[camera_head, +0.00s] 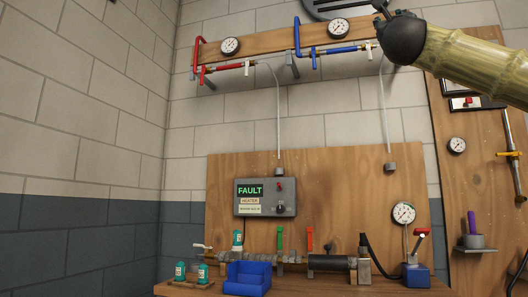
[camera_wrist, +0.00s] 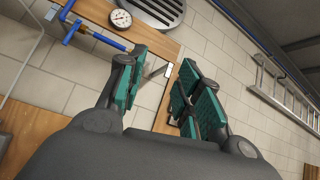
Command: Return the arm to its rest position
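My gripper (camera_wrist: 150,95) shows in the wrist view with its green-padded fingers spread apart and nothing between them. Beyond the fingers are the brick wall and part of a framed panel. In the head view my arm reaches in from the upper right, in front of the wall and above the bench.
Red (camera_head: 226,67) and blue (camera_head: 335,49) pipes with gauges run along a wooden rail. A ladder (camera_wrist: 285,92) hangs on the wall.

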